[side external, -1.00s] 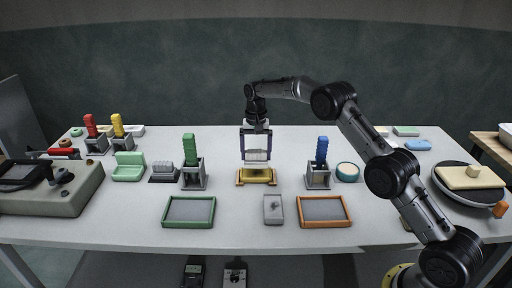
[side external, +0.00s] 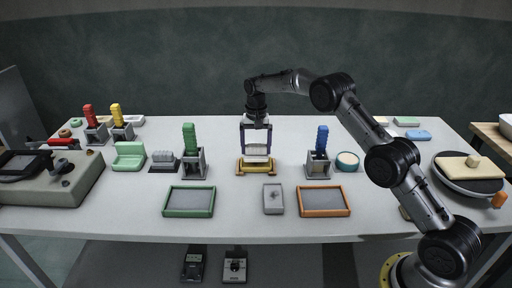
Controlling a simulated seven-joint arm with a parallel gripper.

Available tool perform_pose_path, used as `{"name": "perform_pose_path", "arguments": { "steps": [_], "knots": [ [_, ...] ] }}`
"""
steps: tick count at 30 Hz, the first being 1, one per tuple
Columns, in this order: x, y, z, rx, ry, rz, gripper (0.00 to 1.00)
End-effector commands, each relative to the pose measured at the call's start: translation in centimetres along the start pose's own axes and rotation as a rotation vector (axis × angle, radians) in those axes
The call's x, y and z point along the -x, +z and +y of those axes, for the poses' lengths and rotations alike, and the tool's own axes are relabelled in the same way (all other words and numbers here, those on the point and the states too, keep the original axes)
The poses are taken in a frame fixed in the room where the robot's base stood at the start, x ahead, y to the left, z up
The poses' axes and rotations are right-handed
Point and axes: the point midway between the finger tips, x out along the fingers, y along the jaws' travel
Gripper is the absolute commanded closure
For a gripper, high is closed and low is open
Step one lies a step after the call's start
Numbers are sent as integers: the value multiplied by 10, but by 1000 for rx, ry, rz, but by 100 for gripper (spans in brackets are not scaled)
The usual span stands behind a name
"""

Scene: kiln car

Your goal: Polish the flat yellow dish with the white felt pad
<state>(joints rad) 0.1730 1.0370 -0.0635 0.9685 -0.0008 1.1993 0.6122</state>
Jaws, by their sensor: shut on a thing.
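My gripper (side external: 256,144) points straight down at the middle of the table. It is shut on a white block that looks like the felt pad (side external: 257,150), held level between its two fingers. The flat yellow dish (side external: 256,170) is directly below the pad, on a low yellowish stand or base. The pad is at or just above the dish; I cannot tell whether they touch. The pad and fingers hide the dish's upper middle part.
Holders with a green handle (side external: 189,137) and a blue handle (side external: 322,138) stand left and right of the dish. In front lie a green-framed tray (side external: 189,213), a small grey tray (side external: 273,199) and an orange-framed tray (side external: 324,212). A round teal-rimmed bowl (side external: 347,161) sits right.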

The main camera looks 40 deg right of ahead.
Motion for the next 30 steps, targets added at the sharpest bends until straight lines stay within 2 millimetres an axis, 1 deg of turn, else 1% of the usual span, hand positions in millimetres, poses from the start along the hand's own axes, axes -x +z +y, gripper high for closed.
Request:
{"name": "perform_pose_path", "arguments": {
  "steps": [11, 20, 30],
  "knots": [
    [1, 1, 0, 0, -1, 2, 51],
    [1, 16, 0, 0, -1, 2, 51],
    [1, 16, 0, 0, -2, 2, 51]
  ]
}}
